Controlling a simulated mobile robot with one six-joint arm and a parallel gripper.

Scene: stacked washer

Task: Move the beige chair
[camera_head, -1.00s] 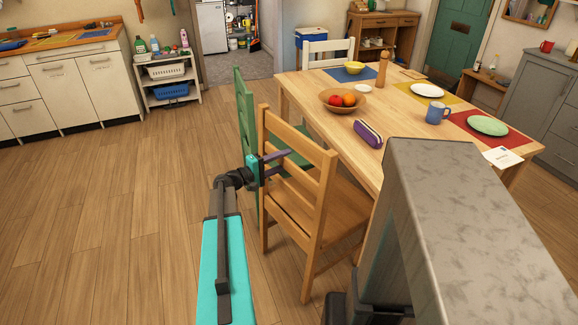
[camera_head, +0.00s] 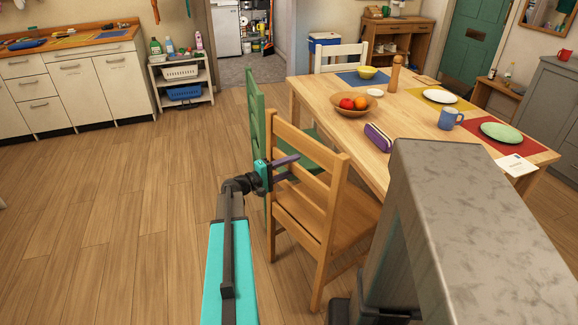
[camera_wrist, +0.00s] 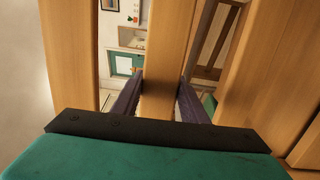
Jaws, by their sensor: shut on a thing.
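The beige chair (camera_head: 318,195), of light wood with a slatted back, stands upright at the near left side of the dining table (camera_head: 345,115). My gripper (camera_head: 286,167) reaches its back from the left. In the wrist view my gripper (camera_wrist: 161,92) has one dark purple finger on each side of a backrest slat (camera_wrist: 166,45) and is shut on it. Other wooden parts of the chair back show at both sides there. The chair's right side and some legs are partly hidden behind my grey body part in the head view.
A green chair (camera_head: 255,105) stands just behind the beige one, by the table's left side. A white chair (camera_head: 340,55) is at the far end. Open wooden floor (camera_head: 130,210) lies to the left. A shelf unit with baskets (camera_head: 183,92) stands farther back.

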